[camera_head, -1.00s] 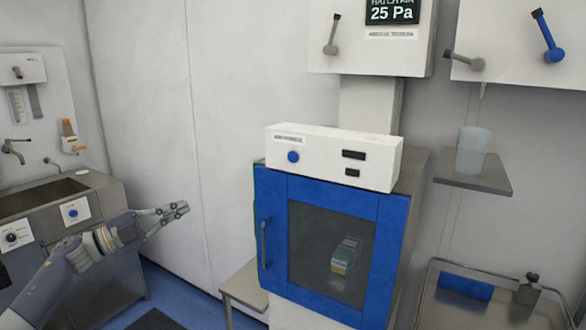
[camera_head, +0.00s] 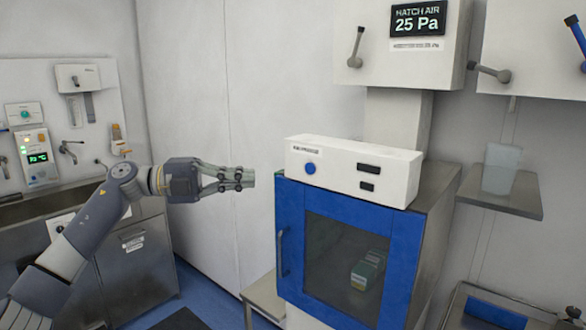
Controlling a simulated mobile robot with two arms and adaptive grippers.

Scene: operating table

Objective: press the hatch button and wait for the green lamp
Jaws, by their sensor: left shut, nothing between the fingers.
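The blue-framed hatch (camera_head: 402,245) stands at the centre right with its glass door closed. A green and white box (camera_head: 366,272) shows behind the glass. On top sits a white control box (camera_head: 399,170) with a round blue button (camera_head: 310,168) on its front and two dark rectangles (camera_head: 368,168). No green light shows on this box. My left gripper (camera_head: 250,179) is shut and empty, to the left of the control box and apart from the button. My right gripper is not in view.
A display (camera_head: 418,20) reading 25 Pa hangs above the hatch. A steel shelf (camera_head: 500,196) with a translucent cup (camera_head: 500,168) is at right. A sink counter with a lit panel (camera_head: 38,158) is at left. Bare wall lies behind my gripper.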

